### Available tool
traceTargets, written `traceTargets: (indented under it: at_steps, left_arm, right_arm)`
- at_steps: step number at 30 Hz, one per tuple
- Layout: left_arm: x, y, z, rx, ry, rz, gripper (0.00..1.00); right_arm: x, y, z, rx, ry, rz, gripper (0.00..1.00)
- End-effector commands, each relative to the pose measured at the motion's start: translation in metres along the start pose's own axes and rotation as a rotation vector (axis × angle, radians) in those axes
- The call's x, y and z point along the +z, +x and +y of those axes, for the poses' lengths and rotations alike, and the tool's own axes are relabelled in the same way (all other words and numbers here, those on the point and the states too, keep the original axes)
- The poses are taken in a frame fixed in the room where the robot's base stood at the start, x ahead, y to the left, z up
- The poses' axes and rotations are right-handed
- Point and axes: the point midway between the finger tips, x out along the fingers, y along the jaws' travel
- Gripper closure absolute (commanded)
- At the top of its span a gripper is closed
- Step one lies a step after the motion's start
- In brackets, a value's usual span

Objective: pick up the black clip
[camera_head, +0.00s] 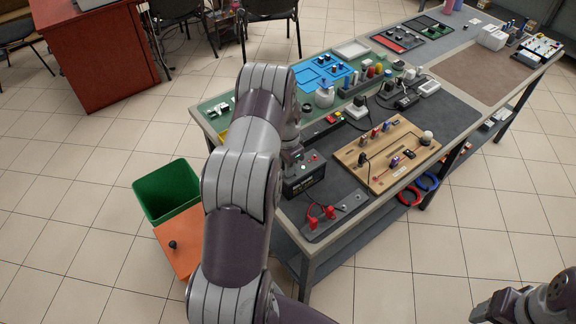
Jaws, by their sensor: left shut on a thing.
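My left arm reaches up over the table's near left end. My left gripper (291,157) points down at the back of a black battery-like box (304,182). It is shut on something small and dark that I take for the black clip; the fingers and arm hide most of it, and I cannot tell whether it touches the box. Two red clips (322,213) with a red cable lie on a grey plate in front of the box. My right gripper (486,309) is low at the bottom right, away from the table; its finger opening is not clear.
A wooden board (385,178) with fittings and cables lies right of the box. Blue trays (322,73), small bottles and a charger crowd the table behind. A green bin (167,190) and an orange panel (180,240) stand on the floor at left. Red and blue rings hang under the table's edge.

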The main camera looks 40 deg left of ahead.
Motion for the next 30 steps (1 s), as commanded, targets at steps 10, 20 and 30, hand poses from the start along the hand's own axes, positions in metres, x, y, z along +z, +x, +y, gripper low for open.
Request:
traceTargets:
  at_steps: [10, 20, 30]
  left_arm:
    - [-0.002, -0.011, -0.001, -0.004, 0.000, 0.005, 1.00]
    - [-0.034, -0.056, 0.006, -0.004, 0.004, 0.006, 1.00]
    - [-0.100, -0.114, 0.019, 0.000, 0.002, 0.000, 1.00]
  right_arm:
    - [0.001, 0.006, 0.000, 0.000, 0.000, 0.000, 0.33]
    - [0.003, 0.028, 0.000, 0.000, 0.000, 0.000, 0.33]
    - [-0.004, -0.033, 0.000, 0.000, 0.000, 0.001, 0.33]
